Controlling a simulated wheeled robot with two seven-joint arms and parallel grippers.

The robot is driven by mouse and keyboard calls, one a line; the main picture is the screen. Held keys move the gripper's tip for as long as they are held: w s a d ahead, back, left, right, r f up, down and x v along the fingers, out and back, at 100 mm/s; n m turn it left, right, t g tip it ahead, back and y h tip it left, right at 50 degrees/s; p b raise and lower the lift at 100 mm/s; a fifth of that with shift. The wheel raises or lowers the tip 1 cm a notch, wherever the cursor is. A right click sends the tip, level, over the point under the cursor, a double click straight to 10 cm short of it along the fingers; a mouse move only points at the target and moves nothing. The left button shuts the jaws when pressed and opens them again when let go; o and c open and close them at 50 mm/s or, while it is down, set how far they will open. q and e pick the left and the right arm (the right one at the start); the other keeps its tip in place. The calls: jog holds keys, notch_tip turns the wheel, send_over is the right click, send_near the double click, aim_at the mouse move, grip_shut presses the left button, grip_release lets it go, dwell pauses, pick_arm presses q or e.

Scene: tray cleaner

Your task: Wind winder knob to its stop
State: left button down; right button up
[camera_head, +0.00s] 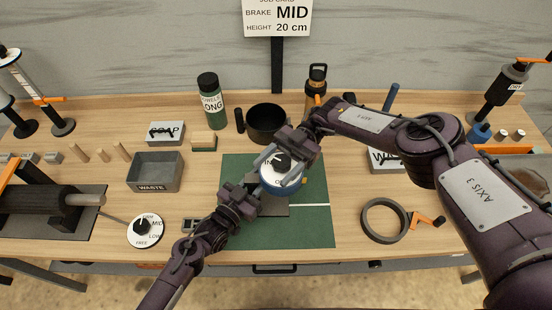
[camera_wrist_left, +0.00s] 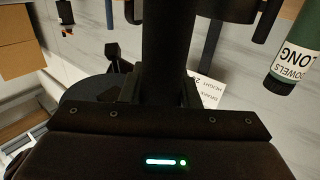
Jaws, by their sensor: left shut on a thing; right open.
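The winder (camera_head: 283,190) is a round piece with a blue side, held above the green mat in the middle of the bench. Its white top carries "IN" and "OUT" lettering and the dark winder knob (camera_head: 280,160). My right gripper (camera_head: 281,166) is open, with its pale fingers reaching down beside the knob. I cannot tell whether they touch it. My left gripper (camera_head: 256,192) is shut at the winder's lower left side. In the left wrist view it is closed on a thick dark bar (camera_wrist_left: 168,45), seemingly the winder's handle. The contact is partly hidden in the head view.
A green mat (camera_head: 316,225) with a grey plate lies below. A waste tray (camera_head: 155,172) and a brake dial (camera_head: 146,231) lie left, a dark ring (camera_head: 384,221) right.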

aim_at(276, 166)
pick_arm(q)
jog(key=shift+a, duration=0.1)
pick_arm(e)
notch_tip(276, 166, up, 10)
jog(key=shift+f, duration=0.1)
dwell(0.4)
pick_arm(q)
jog(key=c, duration=1)
grip_release()
